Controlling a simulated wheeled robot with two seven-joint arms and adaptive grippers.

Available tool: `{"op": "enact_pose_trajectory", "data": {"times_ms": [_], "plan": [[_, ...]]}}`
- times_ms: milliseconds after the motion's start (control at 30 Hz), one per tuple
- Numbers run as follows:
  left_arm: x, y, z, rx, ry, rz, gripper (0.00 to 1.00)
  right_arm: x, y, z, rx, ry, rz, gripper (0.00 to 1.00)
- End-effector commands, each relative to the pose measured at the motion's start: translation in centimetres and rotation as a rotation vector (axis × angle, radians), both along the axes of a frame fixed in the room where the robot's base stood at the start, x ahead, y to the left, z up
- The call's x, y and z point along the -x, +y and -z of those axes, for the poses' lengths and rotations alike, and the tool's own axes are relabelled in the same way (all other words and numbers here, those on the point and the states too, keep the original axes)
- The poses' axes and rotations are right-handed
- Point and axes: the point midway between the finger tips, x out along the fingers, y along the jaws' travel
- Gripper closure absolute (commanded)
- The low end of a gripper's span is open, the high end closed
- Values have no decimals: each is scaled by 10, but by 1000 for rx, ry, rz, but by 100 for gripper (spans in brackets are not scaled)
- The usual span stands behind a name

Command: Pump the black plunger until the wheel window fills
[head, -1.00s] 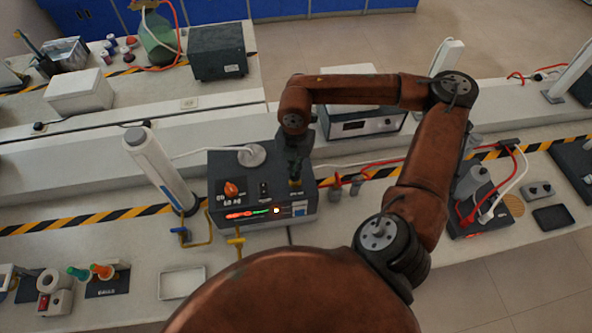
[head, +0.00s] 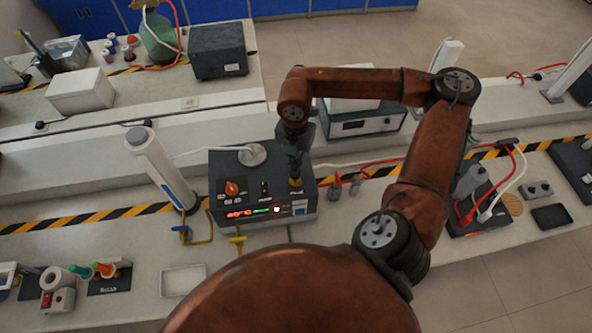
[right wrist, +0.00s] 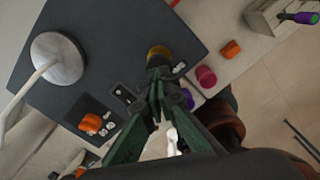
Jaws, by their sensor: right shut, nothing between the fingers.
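A dark instrument box (head: 235,165) stands on the near bench. A gold collar (head: 295,184) sits at the right of its top; it also shows in the right wrist view (right wrist: 157,51). My right gripper (head: 295,175) is shut and points down at the collar, with its tips over it or touching; I cannot tell which. The black plunger cannot be told apart from the dark fingers. In the right wrist view, the green fingers (right wrist: 156,90) are together. My left gripper is not in view.
An orange knob (head: 232,188) and a white round disc (head: 252,154) with a cable are on the box top. A white cylinder (head: 160,168) stands left of it. Red cables (head: 375,167) run to the right. A white tray (head: 183,280) lies in front.

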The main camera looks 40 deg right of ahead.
Motion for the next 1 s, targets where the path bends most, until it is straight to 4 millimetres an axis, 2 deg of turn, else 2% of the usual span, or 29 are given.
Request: {"op": "enact_pose_trajectory", "data": {"times_ms": [1000], "plan": [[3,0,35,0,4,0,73,0,0,38,1,1,0,100]]}}
